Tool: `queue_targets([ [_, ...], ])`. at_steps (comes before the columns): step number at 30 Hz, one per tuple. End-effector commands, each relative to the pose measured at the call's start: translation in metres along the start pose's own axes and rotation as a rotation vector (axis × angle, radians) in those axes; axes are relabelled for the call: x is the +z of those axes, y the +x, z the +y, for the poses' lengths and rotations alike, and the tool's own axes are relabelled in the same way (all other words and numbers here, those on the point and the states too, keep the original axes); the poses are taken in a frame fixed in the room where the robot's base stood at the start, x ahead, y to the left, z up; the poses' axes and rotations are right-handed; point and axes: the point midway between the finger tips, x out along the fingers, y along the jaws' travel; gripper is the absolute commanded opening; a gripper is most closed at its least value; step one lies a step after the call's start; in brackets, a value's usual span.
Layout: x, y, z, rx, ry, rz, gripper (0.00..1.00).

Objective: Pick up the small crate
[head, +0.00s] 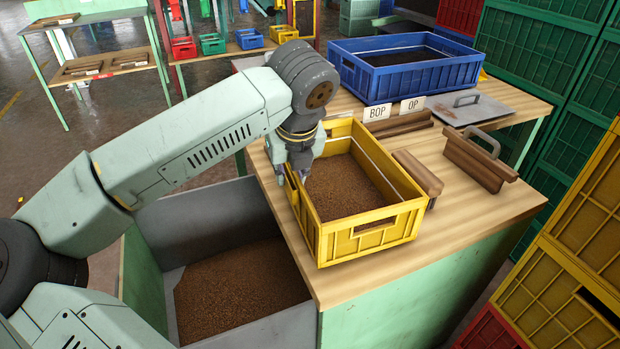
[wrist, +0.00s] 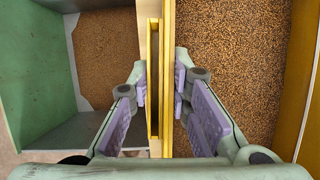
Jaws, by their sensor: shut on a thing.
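The small crate is the yellow one (head: 338,246), standing on the wooden bench top (head: 468,212) and filled with brown granular material (head: 342,187). My gripper (head: 291,181) is at the crate's left wall in the head view, partly hidden by my own wrist. In the wrist view the crate's yellow wall (wrist: 167,100) runs between the two fingers of my gripper (wrist: 162,78), one finger outside and one inside. The gripper is shut on this wall. The crate looks level, and I see no clear gap beneath it.
A grey bin (head: 202,222) with brown granules lies below the bench's left edge. A larger blue crate (head: 428,77) stands behind. Wooden handled tools (head: 478,163), a metal plate (head: 474,105) and signs "BOP" (head: 377,113) and "OP" (head: 412,104) are nearby. Stacked crates (head: 575,240) block the right.

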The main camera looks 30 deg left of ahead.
Motion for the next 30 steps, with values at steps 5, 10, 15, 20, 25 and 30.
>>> queue_targets([
  [5,0.002,-0.005,0.000,-0.001,0.000,-0.001,0.00],
  [10,0.006,-0.011,0.000,0.001,-0.002,-0.005,0.00],
  [15,0.016,-0.036,0.000,0.000,-0.002,-0.006,0.00],
  [20,-0.008,-0.047,0.021,0.001,-0.003,-0.004,0.00],
  [25,-0.037,-0.062,0.044,0.000,-0.005,-0.003,0.00],
  [30,-0.066,-0.079,0.068,0.000,-0.005,-0.005,0.00],
])
